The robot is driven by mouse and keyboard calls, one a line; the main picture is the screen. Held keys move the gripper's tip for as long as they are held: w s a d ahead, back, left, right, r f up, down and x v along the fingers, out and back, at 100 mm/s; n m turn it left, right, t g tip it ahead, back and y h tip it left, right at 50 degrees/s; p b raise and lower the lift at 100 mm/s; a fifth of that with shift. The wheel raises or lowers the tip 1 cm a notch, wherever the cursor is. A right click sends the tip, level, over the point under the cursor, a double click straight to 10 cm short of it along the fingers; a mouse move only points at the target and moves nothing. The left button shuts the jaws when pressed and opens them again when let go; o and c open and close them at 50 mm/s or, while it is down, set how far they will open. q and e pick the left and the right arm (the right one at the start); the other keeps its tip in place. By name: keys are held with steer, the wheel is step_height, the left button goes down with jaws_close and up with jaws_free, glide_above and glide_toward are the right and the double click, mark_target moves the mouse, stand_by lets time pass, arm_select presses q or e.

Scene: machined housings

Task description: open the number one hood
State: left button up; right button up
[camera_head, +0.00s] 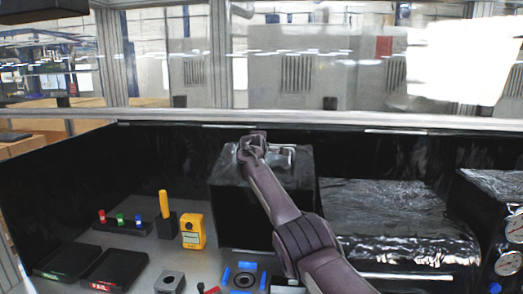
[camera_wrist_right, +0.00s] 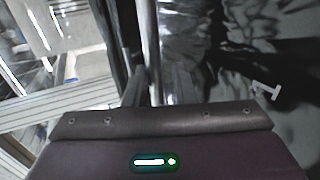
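A black box-shaped hood (camera_head: 295,172) stands at the back centre in the head view. A pale handle (camera_head: 285,151) shows at its upper rear. In the right wrist view a white "1" (camera_wrist_right: 266,91) is marked on a dark, glossy surface. My right arm reaches in from the lower right over the hood. My right gripper (camera_head: 251,145) is at the hood's upper back, beside the handle in the picture. In the right wrist view a light metal bar runs up from the gripper body; whether the fingers close on it is unclear. My left gripper is not in view.
A silvery, crinkled covered block (camera_head: 390,215) stands right of the hood, with round gauges (camera_head: 508,262) at far right. Left are a yellow meter (camera_head: 193,231), a coloured-button strip (camera_head: 122,222) and black trays (camera_head: 114,268). A rail and glass panels run behind.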

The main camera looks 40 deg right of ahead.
steer(key=shift+o, duration=0.7)
steer(key=shift+r, duration=0.1)
steer(key=shift+s+a+b, duration=0.3)
steer(key=shift+s+b, duration=0.05)
steer(key=shift+b, duration=0.5)
steer(key=b+v, duration=0.4)
steer(key=v, duration=0.2)
steer(key=shift+w, duration=0.1)
steer(key=shift+s+a+r+b, duration=0.25)
steer(key=shift+s+a+b, duration=0.05)
steer(key=shift+a+b, duration=0.1)
